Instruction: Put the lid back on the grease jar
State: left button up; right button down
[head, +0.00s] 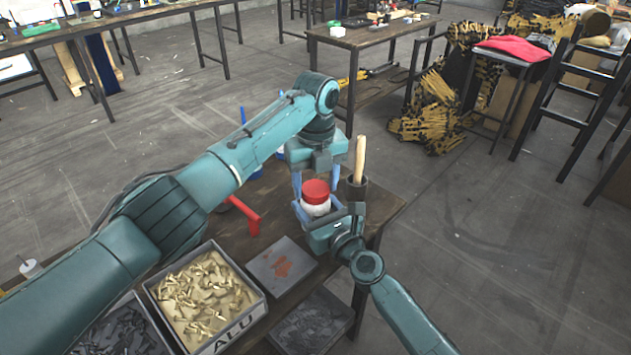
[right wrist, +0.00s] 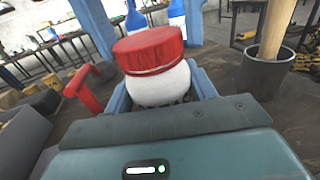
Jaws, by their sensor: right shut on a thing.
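The white grease jar (head: 315,209) has the red lid (head: 316,191) on its top. In the right wrist view the lid (right wrist: 149,50) covers the mouth of the jar (right wrist: 160,87), and I see no clear gap between them. My right gripper (head: 306,212) is shut on the jar from the front right, with its blue fingers along the jar's sides. My left gripper (head: 316,184) points down from above. Its blue fingers are apart on either side of the lid and seem not to touch it.
A black cup (head: 356,187) with a wooden handle (head: 360,158) stands close right of the jar. A red tool (head: 246,216) is to the left. A grey plate (head: 281,262) and a bin of brass rivets (head: 161,301) lie nearer. Blue bottles (right wrist: 136,17) stand behind.

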pick_arm(q)
jog(key=shift+o, duration=1.3)
jog(key=shift+r, duration=2.25)
jog(key=shift+c, duration=0.3)
